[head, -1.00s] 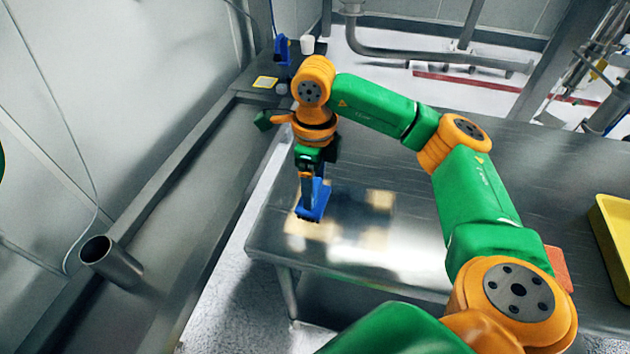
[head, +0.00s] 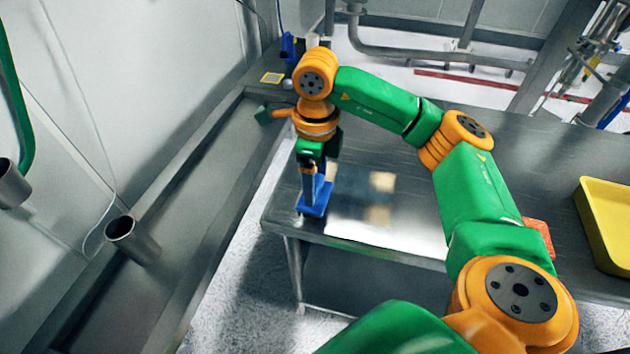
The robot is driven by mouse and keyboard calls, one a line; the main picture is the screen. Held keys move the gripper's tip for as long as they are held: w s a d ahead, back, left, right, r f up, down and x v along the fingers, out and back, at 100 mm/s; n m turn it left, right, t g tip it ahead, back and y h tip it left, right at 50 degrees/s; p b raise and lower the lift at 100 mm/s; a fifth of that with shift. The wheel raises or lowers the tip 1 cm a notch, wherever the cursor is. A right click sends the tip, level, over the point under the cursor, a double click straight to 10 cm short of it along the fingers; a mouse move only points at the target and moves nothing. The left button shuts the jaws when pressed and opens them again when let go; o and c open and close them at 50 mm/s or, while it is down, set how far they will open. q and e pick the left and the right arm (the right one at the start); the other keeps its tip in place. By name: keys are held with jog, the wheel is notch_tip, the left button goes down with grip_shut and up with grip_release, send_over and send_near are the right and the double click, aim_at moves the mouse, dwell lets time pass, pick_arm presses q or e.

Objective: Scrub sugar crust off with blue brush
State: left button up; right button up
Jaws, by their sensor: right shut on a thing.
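The blue brush (head: 315,204) stands upright at the front left corner of the steel table (head: 420,235), its head down at the tabletop. My right gripper (head: 311,168) points down and is shut on the brush's handle. Pale tan crust patches lie on the table to the right of the brush: one nearer the front edge (head: 378,215), a fainter one behind it (head: 382,182), and a small one close to the gripper (head: 331,172). The tabletop under the brush head is hidden. My left gripper is out of view.
A yellow tray (head: 581,205) sits at the table's right, with an orange-red block (head: 539,228), partly hidden by my arm, nearer the middle. The back of the table looks clear.

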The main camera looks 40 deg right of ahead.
jog(key=shift+w+d+r+p, duration=0.15)
jog(key=shift+r+p, duration=0.15)
jog(key=shift+r, duration=0.2)
jog(key=shift+d+r+p, duration=0.1)
jog(key=shift+r+p, duration=0.2)
jog(key=shift+r, duration=0.15)
jog(key=shift+a+r+p, duration=0.1)
jog(key=shift+r+p, duration=1.2)
jog(key=shift+r, duration=0.35)
